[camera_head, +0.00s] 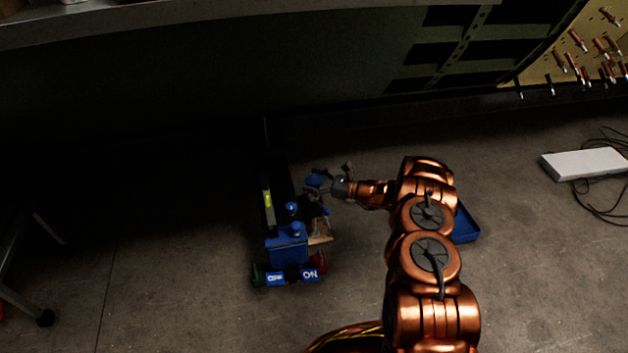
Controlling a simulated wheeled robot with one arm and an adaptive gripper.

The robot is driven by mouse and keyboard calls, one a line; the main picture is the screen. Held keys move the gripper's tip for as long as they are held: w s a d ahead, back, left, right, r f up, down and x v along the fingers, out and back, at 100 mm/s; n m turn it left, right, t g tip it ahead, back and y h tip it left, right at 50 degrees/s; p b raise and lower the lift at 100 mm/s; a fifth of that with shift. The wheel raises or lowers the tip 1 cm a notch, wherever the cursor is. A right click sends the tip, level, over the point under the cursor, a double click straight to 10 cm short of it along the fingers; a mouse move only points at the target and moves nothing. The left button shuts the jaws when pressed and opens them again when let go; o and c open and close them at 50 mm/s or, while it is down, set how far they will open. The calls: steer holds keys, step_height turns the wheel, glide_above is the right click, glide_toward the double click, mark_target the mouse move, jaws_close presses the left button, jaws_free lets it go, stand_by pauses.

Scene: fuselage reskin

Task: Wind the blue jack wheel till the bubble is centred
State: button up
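The blue jack (286,248) stands on the floor left of my arm, with a blue and white OFF/ON label at its near end. A small blue knob (291,208) sits on top of it. A yellow-green level vial (267,198) lies along its dark upper part; the bubble is too small to make out. The blue wheel (314,182) shows at the jack's right side, partly hidden by my gripper. My gripper (329,177) is at the wheel, fingers pointing left. I cannot tell whether its fingers touch or close on the wheel.
A dark fuselage panel (330,70) spans the back. A board with copper-coloured pins (590,50) is at upper right. A white box (585,163) with cables lies at right. A blue tray (465,226) shows behind my arm. A stand's leg with a caster (44,317) is at left.

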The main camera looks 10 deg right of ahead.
steer(key=c, duration=1)
steer(key=shift+d, duration=0.2)
steer(key=shift+c, duration=0.3)
steer(key=shift+a, duration=0.1)
steer(key=shift+a+m+t, duration=0.1)
steer(key=shift+m+t, duration=0.2)
steer(key=shift+t, duration=0.1)
steer(key=shift+f+m+t+h+b, duration=0.1)
steer(key=shift+m+t+h+b, duration=0.25)
steer(key=shift+m+t+h, duration=0.4)
steer(key=shift+a+m+t+h+b, duration=0.1)
steer(key=shift+m+t+h+b, duration=0.6)
steer(key=shift+m+t+h, duration=0.6)
steer(key=shift+a+m+t+h+b, duration=0.1)
steer(key=shift+m+t+h+b, duration=0.7)
steer(key=shift+h, duration=0.85)
steer(key=shift+d+m+t+h, duration=0.1)
steer(key=shift+m+t+h, duration=0.55)
steer(key=shift+m+h, duration=0.6)
steer(key=shift+d+m+t+h, duration=0.15)
steer(key=shift+m+h, duration=0.25)
steer(key=shift+h, duration=0.5)
steer(key=shift+a+m+t+h, duration=0.15)
steer(key=shift+m+h, duration=0.25)
steer(key=shift+h, duration=0.45)
steer(key=shift+w+d+h, duration=0.1)
steer(key=shift+d+h, duration=0.05)
steer(key=shift+h, duration=0.15)
